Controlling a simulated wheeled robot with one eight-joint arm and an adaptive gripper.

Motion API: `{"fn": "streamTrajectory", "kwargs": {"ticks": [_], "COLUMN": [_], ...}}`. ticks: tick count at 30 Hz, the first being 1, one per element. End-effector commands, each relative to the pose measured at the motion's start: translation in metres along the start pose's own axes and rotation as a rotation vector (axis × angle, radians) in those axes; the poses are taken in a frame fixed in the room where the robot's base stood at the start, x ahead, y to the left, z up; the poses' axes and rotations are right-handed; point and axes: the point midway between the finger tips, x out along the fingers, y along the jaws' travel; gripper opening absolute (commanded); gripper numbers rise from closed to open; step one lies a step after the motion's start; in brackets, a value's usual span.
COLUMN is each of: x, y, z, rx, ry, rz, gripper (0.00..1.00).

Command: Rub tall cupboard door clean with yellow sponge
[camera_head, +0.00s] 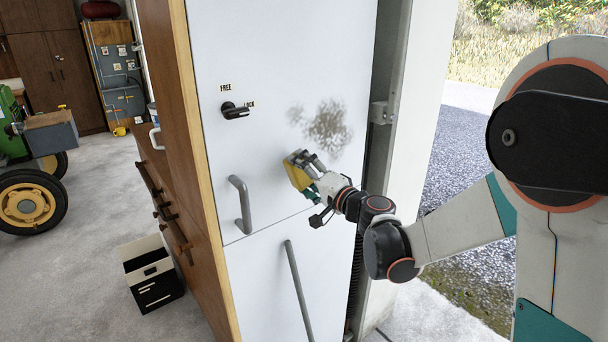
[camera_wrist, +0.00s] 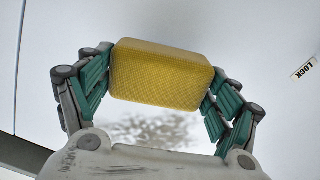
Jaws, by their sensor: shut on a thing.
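The tall cupboard door (camera_head: 290,90) is a white panel with a grey-brown dirt smudge (camera_head: 328,127) on its right side. My gripper (camera_head: 303,172) is shut on the yellow sponge (camera_head: 297,177), below and slightly left of the smudge, close to the door. In the wrist view the sponge (camera_wrist: 160,75) sits between both teal-padded fingers, and part of the smudge (camera_wrist: 155,130) shows past it. I cannot tell whether the sponge touches the door.
A grey handle (camera_head: 241,204) sticks out left of my gripper, with a dark lock knob (camera_head: 235,111) above it. A lower door has a long bar handle (camera_head: 298,290). A black-and-white box (camera_head: 152,274) stands on the floor at left, near a tractor (camera_head: 30,195).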

Motion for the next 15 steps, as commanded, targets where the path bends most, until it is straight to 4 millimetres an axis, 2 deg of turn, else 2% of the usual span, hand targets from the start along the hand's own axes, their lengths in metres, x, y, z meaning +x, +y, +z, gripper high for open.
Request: {"fn": "streamTrajectory", "kwargs": {"ticks": [15], "x": [0.0053], "y": [0.0001], "z": [0.0001], "rx": [0.0], "ry": [0.0], "rz": [0.0], "gripper": [0.52]}}
